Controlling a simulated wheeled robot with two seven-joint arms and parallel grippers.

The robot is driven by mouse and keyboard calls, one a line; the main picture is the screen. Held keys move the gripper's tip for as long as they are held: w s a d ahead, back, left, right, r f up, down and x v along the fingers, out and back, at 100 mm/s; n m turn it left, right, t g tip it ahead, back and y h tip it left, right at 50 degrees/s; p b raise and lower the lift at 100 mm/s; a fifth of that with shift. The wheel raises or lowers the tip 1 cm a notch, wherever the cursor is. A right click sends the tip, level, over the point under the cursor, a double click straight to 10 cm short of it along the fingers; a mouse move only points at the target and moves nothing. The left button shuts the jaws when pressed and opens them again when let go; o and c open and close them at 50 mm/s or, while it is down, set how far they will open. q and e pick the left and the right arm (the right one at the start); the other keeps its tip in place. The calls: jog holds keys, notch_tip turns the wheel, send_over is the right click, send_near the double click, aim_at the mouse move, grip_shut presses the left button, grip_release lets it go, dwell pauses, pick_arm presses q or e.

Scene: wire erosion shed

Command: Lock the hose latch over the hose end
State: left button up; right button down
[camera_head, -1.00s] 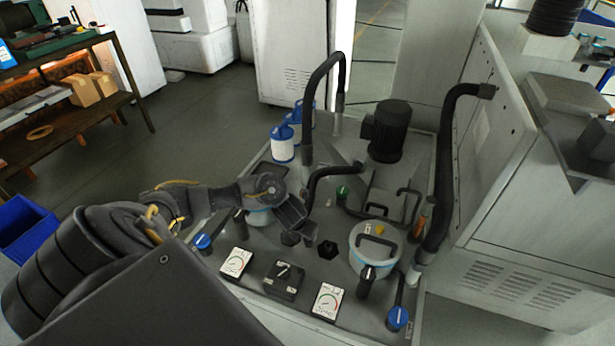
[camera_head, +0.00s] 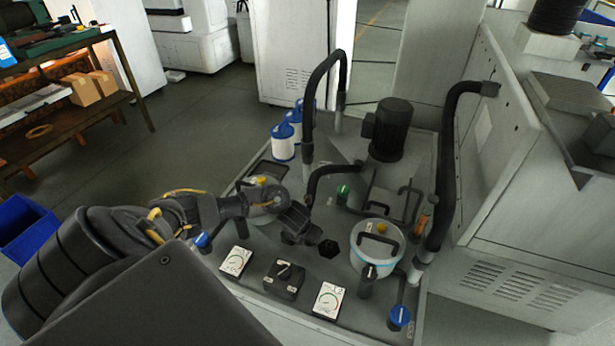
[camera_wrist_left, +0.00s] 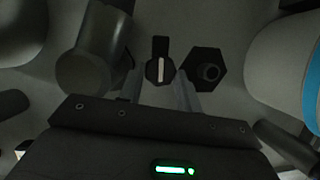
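A small black latch-like piece with a white stripe (camera_wrist_left: 160,68) shows in the left wrist view, just beyond my left gripper (camera_wrist_left: 160,92). The two grey fingers stand apart with this piece ahead of the gap, and I see nothing held. A dark grey cylinder (camera_wrist_left: 95,58), perhaps the hose end, stands left of it. In the head view my left gripper (camera_head: 297,226) is low over the machine top, beside the lower end of a short black hose (camera_head: 330,170). My gripper and wrist hide the latch there. My right gripper is in no view.
A black hexagonal piece (camera_wrist_left: 205,72) is close right of the fingers. A round lidded canister (camera_head: 376,252) stands to the right, and a tall arched hose (camera_head: 312,95) behind. Gauges (camera_head: 327,301) and a black switch box (camera_head: 284,280) line the front.

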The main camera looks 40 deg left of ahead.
pick_arm(q)
jog(key=n+p, duration=0.1)
jog(key=n+y+p, duration=0.1)
jog(key=n, duration=0.1)
jog(key=n+g+p, duration=0.1)
jog(key=p, duration=0.1)
jog(key=shift+w+d+r+n+y, duration=0.1)
jog(key=shift+d+r+n+y, duration=0.1)
jog(key=shift+d+n+y, duration=0.1)
jog(key=n+g+y+p, duration=0.1)
jog(key=n+p, duration=0.3)
jog(key=n, duration=0.1)
jog(key=shift+w+d, duration=0.15)
jog(key=n+g+p, duration=0.1)
jog(key=n, duration=0.1)
jog(key=n+y, duration=0.1)
jog(key=n, duration=0.1)
jog(key=shift+w+f+g+p, duration=0.15)
jog(key=shift+g+p, duration=0.2)
jog(key=shift+g, duration=0.05)
jog(key=n, duration=0.2)
jog(key=n+g, duration=0.1)
jog(key=n, duration=0.1)
jog(key=shift+w+f+g+p, duration=0.1)
jog(key=shift+w+g+p, duration=0.1)
jog(key=shift+g+p, duration=0.15)
jog(key=shift+n, duration=0.3)
jog(key=o, duration=0.7)
